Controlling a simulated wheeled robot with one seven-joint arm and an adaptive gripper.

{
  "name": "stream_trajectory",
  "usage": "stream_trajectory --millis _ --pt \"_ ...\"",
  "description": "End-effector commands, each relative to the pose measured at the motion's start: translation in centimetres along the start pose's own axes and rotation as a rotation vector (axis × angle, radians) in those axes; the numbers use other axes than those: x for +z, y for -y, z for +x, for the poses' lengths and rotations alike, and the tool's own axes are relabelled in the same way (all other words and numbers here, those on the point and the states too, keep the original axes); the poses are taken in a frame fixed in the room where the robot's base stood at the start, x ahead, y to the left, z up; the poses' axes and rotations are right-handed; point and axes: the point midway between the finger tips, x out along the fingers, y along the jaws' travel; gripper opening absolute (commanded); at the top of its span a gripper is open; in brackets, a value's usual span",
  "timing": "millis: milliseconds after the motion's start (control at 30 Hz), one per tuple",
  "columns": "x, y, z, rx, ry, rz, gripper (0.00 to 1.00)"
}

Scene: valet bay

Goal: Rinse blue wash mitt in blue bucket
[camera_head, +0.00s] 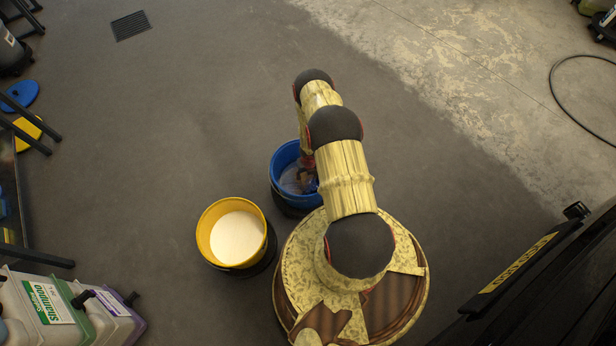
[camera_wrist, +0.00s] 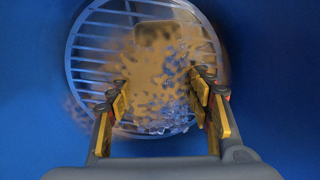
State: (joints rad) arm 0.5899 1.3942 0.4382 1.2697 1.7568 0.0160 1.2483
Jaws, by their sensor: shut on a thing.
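The blue bucket (camera_head: 283,158) stands on the floor left of my arm, and its inner blue wall (camera_wrist: 270,70) fills the wrist view around a round slatted grid (camera_wrist: 88,55). My gripper (camera_wrist: 158,84) points down into the bucket, its fingers on either side of a mottled tan and grey mass, the wash mitt (camera_wrist: 155,68). The fingers are shut on it. Its blue colour does not show clearly, and murky, shiny patches blur its outline. In the head view my arm hides most of the gripper. I cannot tell whether the mitt touches the grid.
A yellow bucket (camera_head: 205,228) with pale contents stands close to the blue one, at its lower left. Shampoo containers (camera_head: 55,305) are at the lower left. A dark car (camera_head: 540,285) is at the lower right. The floor behind the buckets is clear up to a drain (camera_head: 131,25).

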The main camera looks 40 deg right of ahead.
Motion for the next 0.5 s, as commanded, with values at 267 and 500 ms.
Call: stream_trajectory --millis 267,500 --pt "-0.7 -0.1 -0.1 0.001 -0.004 0.001 0.2" --pt "-2.0 -0.4 -0.3 0.001 -0.006 0.001 0.2"
